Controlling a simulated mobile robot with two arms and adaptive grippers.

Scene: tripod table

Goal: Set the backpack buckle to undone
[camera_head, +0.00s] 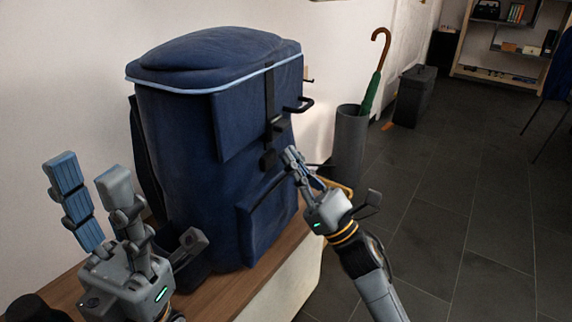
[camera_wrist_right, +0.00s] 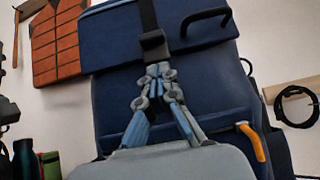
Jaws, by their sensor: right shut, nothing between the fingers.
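The dark blue backpack (camera_head: 180,150) stands upright against the wall. A black strap (camera_head: 270,90) runs down its front to the black buckle (camera_head: 268,158). In the right wrist view the buckle (camera_wrist_right: 153,45) sits just above my fingertips. I cannot tell whether its halves are joined. My right gripper (camera_head: 293,156) is shut and empty, its tips close to the buckle; contact is unclear. It also shows in the right wrist view (camera_wrist_right: 158,72). My left gripper (camera_head: 100,185) is open and empty, left of and in front of the backpack.
The backpack stands on a wooden bench top (camera_head: 225,290). A black handle (camera_head: 299,105) sticks out near the strap. A grey umbrella stand (camera_head: 349,140) with a green umbrella and a dark bin (camera_head: 414,95) stand behind. The tiled floor at right is mostly clear.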

